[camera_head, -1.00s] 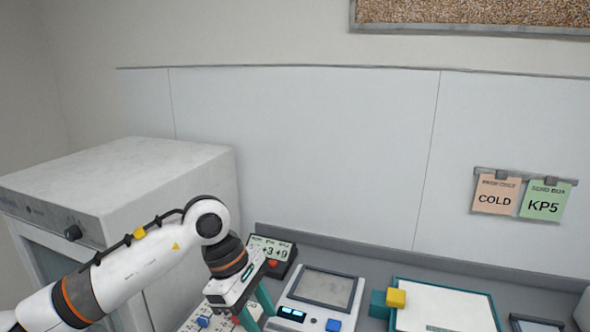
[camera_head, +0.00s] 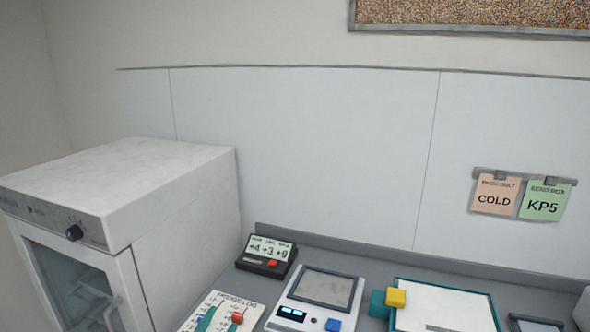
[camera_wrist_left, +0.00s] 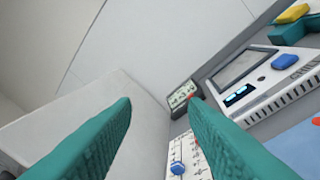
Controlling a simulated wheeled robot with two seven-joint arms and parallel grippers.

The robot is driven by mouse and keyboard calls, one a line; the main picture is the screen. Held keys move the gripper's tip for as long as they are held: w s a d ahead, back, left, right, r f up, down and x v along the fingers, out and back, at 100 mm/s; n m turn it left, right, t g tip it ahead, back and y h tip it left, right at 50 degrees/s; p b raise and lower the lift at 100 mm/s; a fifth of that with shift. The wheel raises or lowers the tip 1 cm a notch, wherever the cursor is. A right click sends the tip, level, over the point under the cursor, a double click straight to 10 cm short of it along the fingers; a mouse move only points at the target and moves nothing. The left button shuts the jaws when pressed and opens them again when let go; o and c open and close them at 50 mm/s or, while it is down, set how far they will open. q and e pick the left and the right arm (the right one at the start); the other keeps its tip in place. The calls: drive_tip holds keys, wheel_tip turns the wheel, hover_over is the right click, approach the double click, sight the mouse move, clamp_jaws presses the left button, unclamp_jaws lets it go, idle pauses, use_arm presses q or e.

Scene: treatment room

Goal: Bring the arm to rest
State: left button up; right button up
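My right gripper is in neither view. The fingers point towards the white cabinet, the wall and the small black display device (camera_wrist_left: 183,95), seen from above at a tilt. I cannot tell how far the fingertips are from these things.
The white cabinet (camera_head: 120,185) with a glass door stands at left. On the grey counter are the black display device (camera_head: 266,256), a slider panel (camera_head: 222,313), a white device with a screen (camera_head: 318,295) and a teal-edged tray (camera_head: 493,312). Two cards hang on the wall.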

use_arm(q)
drive_tip(key=s+a+f+n+g+y, duration=0.1)
drive_tip(key=s+a+f+n+g, duration=0.3)
drive_tip(key=s+f+g, duration=0.5)
drive_tip(key=s+a+f+n+g+y, duration=0.1)
drive_tip(key=s+a+f+n+g, duration=0.3)
drive_tip(key=s+f, duration=0.85)
drive_tip(key=s+d+f+g+b, duration=0.1)
drive_tip(key=s+f+b, duration=0.15)
drive_tip(key=f, duration=1.35)
drive_tip(key=s+f+g+b, duration=0.2)
drive_tip(key=f+b, duration=0.1)
drive_tip(key=f, duration=1.2)
drive_tip(key=s+a+f+b, duration=0.3)
drive_tip(key=s+f, duration=1.3)
drive_tip(key=f, duration=0.2)
drive_tip(key=shift+f+g+y, duration=0.25)
drive_tip(key=shift+g+y, duration=0.05)
drive_tip(key=shift+g, duration=0.1)
